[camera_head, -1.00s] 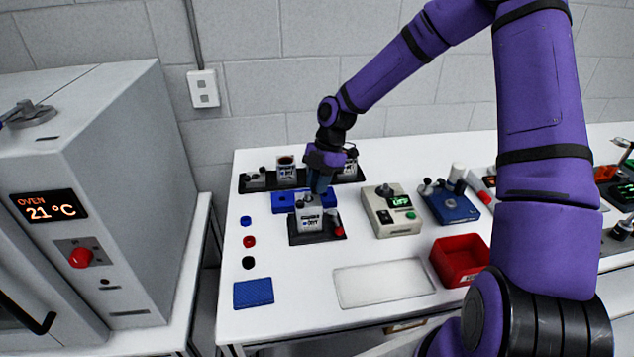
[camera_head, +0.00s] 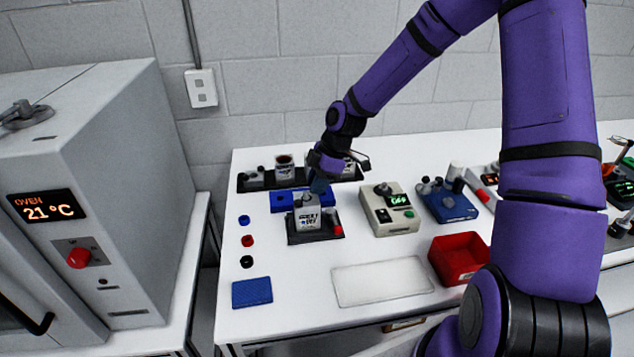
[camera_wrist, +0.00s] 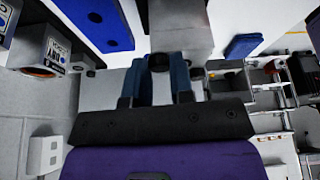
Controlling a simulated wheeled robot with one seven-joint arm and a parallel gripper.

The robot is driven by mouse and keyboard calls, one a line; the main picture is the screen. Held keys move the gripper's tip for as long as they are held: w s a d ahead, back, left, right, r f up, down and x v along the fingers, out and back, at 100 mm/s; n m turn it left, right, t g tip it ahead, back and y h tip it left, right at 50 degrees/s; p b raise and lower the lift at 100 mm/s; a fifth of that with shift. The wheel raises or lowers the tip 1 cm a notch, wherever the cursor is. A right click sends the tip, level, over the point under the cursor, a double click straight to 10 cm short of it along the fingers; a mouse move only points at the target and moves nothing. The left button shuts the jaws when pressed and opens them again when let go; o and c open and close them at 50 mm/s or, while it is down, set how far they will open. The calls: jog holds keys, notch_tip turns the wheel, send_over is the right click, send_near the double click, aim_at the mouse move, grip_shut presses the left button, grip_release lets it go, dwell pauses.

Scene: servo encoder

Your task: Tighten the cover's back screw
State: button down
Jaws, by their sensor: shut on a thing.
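The servo unit (camera_head: 307,214) is a grey block with a printed label, upright on a dark fixture (camera_head: 315,237) near the table's left side. In the wrist view its grey body (camera_wrist: 181,28) fills the top middle. My gripper (camera_head: 318,187) points down at the back right of the unit. In the wrist view my gripper (camera_wrist: 159,72) has its two blue fingers closed on a small dark round piece, the cover's back screw (camera_wrist: 159,62), at the block's edge. The screw is mostly hidden by the fingers, and its depth cannot be told.
A blue tray (camera_head: 283,202) lies behind the unit, and a dark rack (camera_head: 257,181) with several parts stands behind that. A beige tester (camera_head: 391,210) is to the right. A red bin (camera_head: 458,258) and a pale mat (camera_head: 382,281) are in front. An oven (camera_head: 90,200) stands at left.

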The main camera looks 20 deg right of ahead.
dwell(0.3)
jog(key=c, duration=1)
grip_release()
jog(key=shift+o, duration=0.2)
jog(key=shift+r, duration=0.1)
jog(key=v, duration=1)
jog(key=shift+r, duration=0.3)
jog(key=shift+d, duration=0.1)
jog(key=a+n+h, duration=0.5)
jog(key=n, duration=0.9)
jog(key=shift+m, duration=0.3)
notch_tip(320, 180, down, 10)
jog(key=shift+w+f, duration=0.15)
